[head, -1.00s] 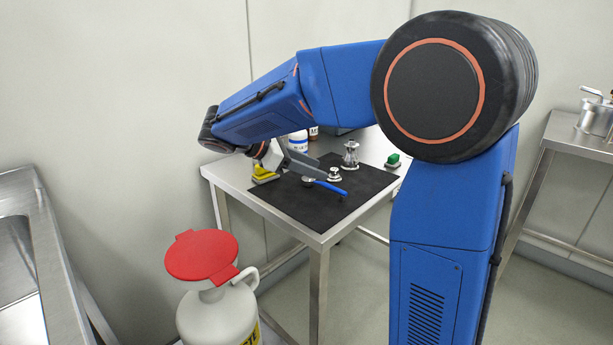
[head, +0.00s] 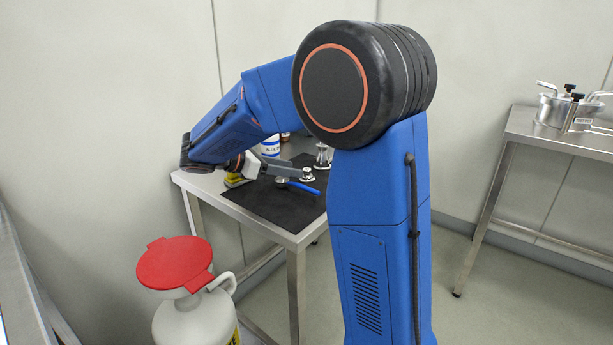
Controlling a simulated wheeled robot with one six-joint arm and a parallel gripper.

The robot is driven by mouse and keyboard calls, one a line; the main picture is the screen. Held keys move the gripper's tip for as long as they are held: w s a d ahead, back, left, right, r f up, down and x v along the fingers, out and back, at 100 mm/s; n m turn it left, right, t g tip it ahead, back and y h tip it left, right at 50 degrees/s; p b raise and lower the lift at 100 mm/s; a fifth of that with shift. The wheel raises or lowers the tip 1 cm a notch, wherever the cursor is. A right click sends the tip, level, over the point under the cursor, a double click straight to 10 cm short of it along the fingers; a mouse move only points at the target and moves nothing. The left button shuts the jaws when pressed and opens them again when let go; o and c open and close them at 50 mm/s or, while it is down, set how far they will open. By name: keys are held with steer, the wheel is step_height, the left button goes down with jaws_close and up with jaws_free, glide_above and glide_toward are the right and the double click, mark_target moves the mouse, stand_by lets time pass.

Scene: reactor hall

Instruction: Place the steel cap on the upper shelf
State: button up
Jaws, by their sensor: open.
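A small steel piece with a knob (head: 307,175), which looks like the steel cap, is on the black mat (head: 262,205) on the steel table. My gripper (head: 298,172) reaches in from the left with its grey fingers at this piece. The fingers are open, but the picture is too small to tell whether they are around the cap or just beside it. A taller steel fitting (head: 323,156) stands behind it, partly hidden by my arm. I cannot make out an upper shelf in this view.
A blue-handled tool (head: 303,187) lies in front of the cap. A yellow object (head: 236,180) and a white bottle (head: 270,147) stand near my gripper. A white canister with a red lid (head: 175,264) stands before the table. A second steel table (head: 560,147) at right holds a steel pot (head: 556,110).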

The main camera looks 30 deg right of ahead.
mark_target(307, 169)
steer(key=shift+x, duration=3.45)
steer(key=shift+d+r, duration=0.1)
steer(key=shift+r, duration=0.1)
jaws_close()
